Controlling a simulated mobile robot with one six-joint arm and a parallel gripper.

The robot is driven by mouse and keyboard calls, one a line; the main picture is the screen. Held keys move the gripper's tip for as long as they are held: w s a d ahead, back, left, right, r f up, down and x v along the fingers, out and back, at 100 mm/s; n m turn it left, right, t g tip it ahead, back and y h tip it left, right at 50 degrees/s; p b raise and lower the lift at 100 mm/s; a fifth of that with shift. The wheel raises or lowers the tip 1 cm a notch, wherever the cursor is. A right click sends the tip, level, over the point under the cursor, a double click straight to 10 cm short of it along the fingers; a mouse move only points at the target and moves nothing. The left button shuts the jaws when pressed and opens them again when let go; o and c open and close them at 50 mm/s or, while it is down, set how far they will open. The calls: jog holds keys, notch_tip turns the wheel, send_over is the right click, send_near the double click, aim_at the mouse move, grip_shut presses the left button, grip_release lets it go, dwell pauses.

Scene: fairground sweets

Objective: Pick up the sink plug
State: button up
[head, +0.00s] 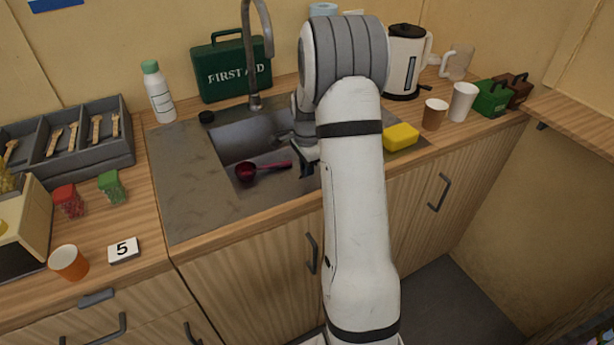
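The sink plug (206,117) looks like a small black round piece. It lies on the steel sink top, by the back left corner of the basin (240,139). My gripper (306,160) is over the right side of the sink, well to the right of the plug and apart from it. My arm hides much of the gripper, so its opening and anything between its fingers cannot be made out.
A dark red scoop (247,172) lies at the basin's front edge, its handle towards my gripper. The tap (254,80) rises behind the basin, before a green first aid box (222,72). A white bottle (158,93) stands left of the plug. The left drainer (185,185) is clear.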

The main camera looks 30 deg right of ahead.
grip_shut()
jog(key=shift+r, duration=0.15)
